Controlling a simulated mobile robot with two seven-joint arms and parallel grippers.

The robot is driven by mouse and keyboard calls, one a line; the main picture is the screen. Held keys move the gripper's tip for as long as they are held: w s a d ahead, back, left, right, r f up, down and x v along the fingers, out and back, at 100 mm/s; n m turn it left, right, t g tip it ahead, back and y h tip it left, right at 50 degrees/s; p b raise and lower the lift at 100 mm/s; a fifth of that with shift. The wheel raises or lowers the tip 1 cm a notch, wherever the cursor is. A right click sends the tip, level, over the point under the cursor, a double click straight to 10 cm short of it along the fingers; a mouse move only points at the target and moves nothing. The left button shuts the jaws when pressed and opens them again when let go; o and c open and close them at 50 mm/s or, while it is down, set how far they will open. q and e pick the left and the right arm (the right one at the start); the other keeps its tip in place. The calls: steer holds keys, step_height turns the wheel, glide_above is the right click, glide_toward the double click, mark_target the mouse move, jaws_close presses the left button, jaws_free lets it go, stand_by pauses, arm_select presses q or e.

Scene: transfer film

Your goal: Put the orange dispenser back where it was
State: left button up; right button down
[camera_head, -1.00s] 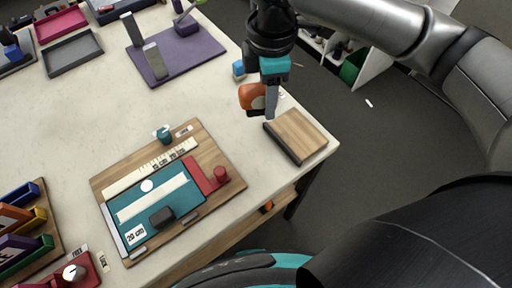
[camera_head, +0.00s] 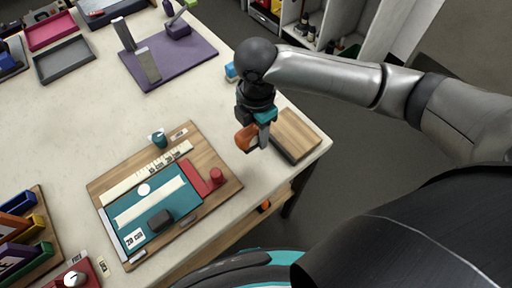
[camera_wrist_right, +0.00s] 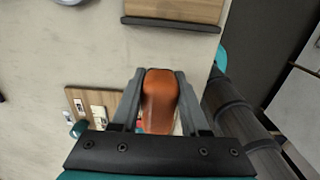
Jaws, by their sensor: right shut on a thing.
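The orange dispenser (camera_head: 245,137) is held by my right gripper (camera_head: 262,134), near the table's right edge. In the right wrist view the orange dispenser (camera_wrist_right: 160,100) sits between the two fingers of the right gripper (camera_wrist_right: 160,85), which are shut on it. In the head view it is just left of a wooden block with a dark side (camera_head: 296,133). I cannot tell whether it touches the table. My left gripper is not in view.
A wooden board (camera_head: 222,165) with a teal mat (camera_head: 165,190), rulers and a red piece lies to the left. A purple mat (camera_head: 195,62) with grey stands is farther back. A small blue item (camera_head: 231,71) sits at the right edge. The table (camera_head: 85,110) between is clear.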

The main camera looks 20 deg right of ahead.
mark_target(256, 154)
steer(key=shift+f+b, duration=0.5)
steer(key=shift+f, duration=2.9)
steer(key=shift+f, duration=0.1)
steer(key=shift+c, duration=2)
jaws_free()
step_height(256, 154, up, 12)
steer(key=shift+r+p, duration=0.15)
steer(key=shift+p, duration=0.85)
